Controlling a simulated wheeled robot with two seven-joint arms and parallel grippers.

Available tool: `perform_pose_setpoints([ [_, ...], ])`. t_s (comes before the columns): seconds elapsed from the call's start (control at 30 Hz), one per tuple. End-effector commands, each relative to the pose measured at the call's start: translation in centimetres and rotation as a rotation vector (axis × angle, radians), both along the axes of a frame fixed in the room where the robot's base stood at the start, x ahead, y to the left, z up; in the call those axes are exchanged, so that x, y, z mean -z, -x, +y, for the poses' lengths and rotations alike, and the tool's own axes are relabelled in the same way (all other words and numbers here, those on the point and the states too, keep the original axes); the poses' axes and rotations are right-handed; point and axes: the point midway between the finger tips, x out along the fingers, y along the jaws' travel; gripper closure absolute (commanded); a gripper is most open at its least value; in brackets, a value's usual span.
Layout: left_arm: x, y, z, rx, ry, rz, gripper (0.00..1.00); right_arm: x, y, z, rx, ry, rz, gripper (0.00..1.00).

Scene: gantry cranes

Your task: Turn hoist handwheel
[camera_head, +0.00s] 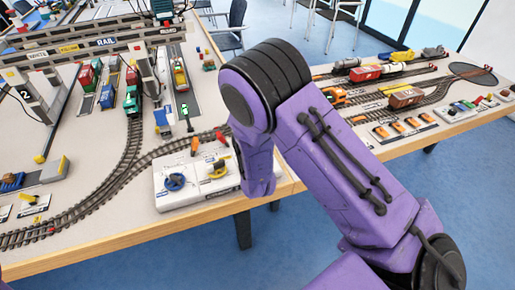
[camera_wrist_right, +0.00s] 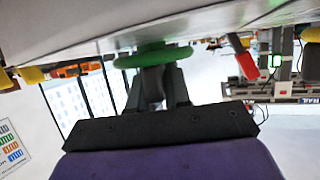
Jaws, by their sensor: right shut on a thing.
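In the right wrist view, a green handwheel (camera_wrist_right: 140,59) sits against the pale control box, which shows upside down. My right gripper (camera_wrist_right: 154,82) is at this wheel, its two dark fingers on either side of a grey part at the wheel's middle, shut on it. In the head view my purple right arm hides the green wheel and the fingertips. The white control box (camera_head: 184,199) there carries a blue handwheel (camera_head: 173,182) and a yellow handwheel (camera_head: 218,171). I cannot read which wheel is labelled hoist. My left gripper is not in view.
A red lever (camera_wrist_right: 246,66) stands close to the wheel. Curved model track (camera_head: 120,190) runs left of the box. Gantry cranes and coloured wagons fill the back left. A second table with trains (camera_head: 406,98) stands at the right. Blue floor (camera_head: 440,180) lies in front.

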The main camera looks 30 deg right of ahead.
Motion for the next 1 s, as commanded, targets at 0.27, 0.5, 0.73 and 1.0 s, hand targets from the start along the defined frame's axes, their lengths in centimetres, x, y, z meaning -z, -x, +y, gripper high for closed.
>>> perform_pose_setpoints([
  [0.27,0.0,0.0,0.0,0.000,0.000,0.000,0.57,0.0,0.0,-0.1,0.001,0.001,-0.001,0.62],
  [0.5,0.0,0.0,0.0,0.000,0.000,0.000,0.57,-0.1,0.2,0.1,0.000,0.000,0.000,0.62],
  [0.73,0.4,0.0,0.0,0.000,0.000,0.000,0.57,-1.8,3.7,2.2,-0.002,0.001,-0.002,0.62],
  [1.0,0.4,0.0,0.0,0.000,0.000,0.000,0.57,-3.8,7.9,4.7,0.000,0.000,-0.002,0.62],
])
